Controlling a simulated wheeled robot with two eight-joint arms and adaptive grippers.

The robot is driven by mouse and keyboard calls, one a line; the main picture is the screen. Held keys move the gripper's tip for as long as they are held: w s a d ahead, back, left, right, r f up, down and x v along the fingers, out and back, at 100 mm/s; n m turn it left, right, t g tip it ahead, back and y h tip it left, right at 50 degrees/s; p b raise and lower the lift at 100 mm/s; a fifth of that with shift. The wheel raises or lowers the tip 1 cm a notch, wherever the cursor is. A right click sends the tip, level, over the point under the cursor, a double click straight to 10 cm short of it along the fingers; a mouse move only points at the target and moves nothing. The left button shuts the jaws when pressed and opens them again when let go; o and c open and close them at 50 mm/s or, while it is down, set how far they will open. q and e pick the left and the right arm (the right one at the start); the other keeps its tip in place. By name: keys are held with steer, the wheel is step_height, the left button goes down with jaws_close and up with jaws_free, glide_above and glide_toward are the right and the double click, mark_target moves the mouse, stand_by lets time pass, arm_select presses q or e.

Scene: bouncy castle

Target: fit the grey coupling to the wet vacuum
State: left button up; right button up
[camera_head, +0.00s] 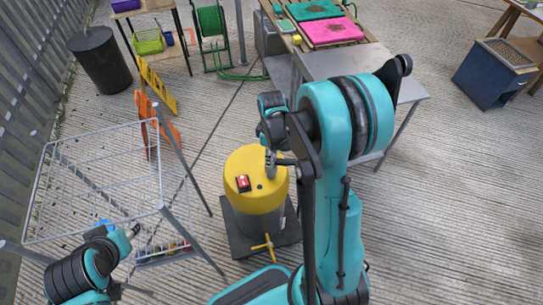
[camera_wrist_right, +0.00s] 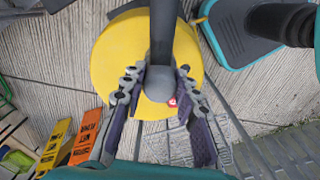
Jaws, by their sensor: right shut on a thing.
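The wet vacuum (camera_head: 256,168) stands upright on a dark base, with a yellow lid, a red switch and a yellow fitting low in front. Its yellow lid (camera_wrist_right: 112,62) fills the middle of the right wrist view. My right gripper (camera_head: 270,158) is over the lid. In the wrist view its fingers (camera_wrist_right: 158,80) are shut on the grey coupling (camera_wrist_right: 162,40), a tube with a wider lower end. The coupling's lower end overlaps the lid; I cannot tell whether it touches it. My left gripper (camera_head: 130,233) is at the lower left, away from the vacuum; its jaws are unclear.
A white wire rack (camera_head: 100,180) stands at the left, near my left arm. Yellow (camera_head: 157,88) and orange signs (camera_head: 163,125) stand behind it. Concrete floor right of my arm is clear.

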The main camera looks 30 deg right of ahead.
steer(key=shift+f+b, duration=2.1)
steer(key=shift+f, duration=0.1)
stand_by(2.0)
steer(key=o, duration=1.2)
steer(key=shift+c, duration=0.2)
step_height(320, 180, up, 12)
steer(key=s+a+r+m+t, duration=0.4)
steer(key=s+a+m+t, duration=0.3)
steer(key=s+a, duration=0.3)
steer(key=shift+s+a+m, duration=0.4)
steer(key=shift+s+m, duration=0.1)
steer(key=shift+m, duration=0.2)
